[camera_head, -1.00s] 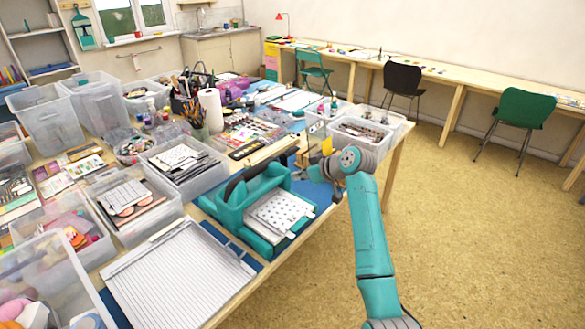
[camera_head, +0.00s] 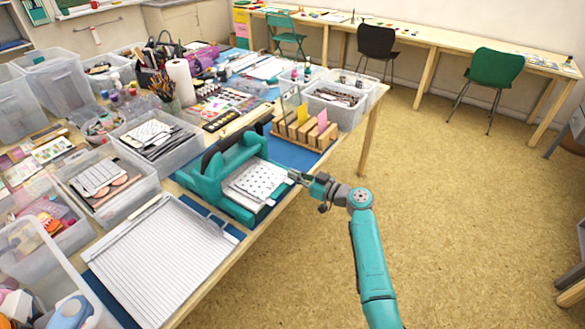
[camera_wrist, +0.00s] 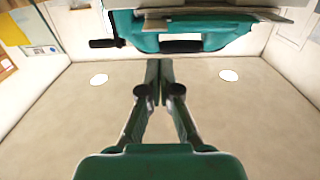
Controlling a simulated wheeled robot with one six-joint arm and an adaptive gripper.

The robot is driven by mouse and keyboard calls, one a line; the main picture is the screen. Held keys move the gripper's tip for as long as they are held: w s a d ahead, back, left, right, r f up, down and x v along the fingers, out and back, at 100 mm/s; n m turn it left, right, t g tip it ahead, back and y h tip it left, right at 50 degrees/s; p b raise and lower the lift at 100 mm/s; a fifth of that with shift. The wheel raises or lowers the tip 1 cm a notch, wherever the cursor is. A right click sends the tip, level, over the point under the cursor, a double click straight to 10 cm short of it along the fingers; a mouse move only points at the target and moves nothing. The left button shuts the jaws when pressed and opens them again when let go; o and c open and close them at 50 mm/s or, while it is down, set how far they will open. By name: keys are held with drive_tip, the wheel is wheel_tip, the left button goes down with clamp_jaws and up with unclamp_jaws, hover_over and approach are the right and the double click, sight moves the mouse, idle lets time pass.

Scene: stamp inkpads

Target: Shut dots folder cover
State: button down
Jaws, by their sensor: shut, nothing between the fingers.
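The dots folder (camera_head: 258,181) is a pale sheet with dark dots, lying on the platform of the teal press machine (camera_head: 213,178). I cannot tell how far its cover stands open. My gripper (camera_head: 294,176) is at the right edge of the folder, close to it; whether they touch is unclear. In the wrist view my gripper (camera_wrist: 160,66) has its fingers together and empty. The underside of the teal machine (camera_wrist: 180,40) and pale plate edges (camera_wrist: 215,14) show just beyond the fingertips at the top.
A wooden rack (camera_head: 304,130) with coloured cards stands behind the folder. A ribbed white board (camera_head: 160,258) lies in front of the machine. Clear bins (camera_head: 165,140) crowd the left of the table (camera_head: 262,233). The floor to the right is open.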

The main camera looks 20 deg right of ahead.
drive_tip(key=shift+s+d+f, duration=0.1)
drive_tip(key=shift+s+f, duration=0.05)
drive_tip(key=shift+f, duration=0.75)
drive_tip(key=shift+r, duration=0.1)
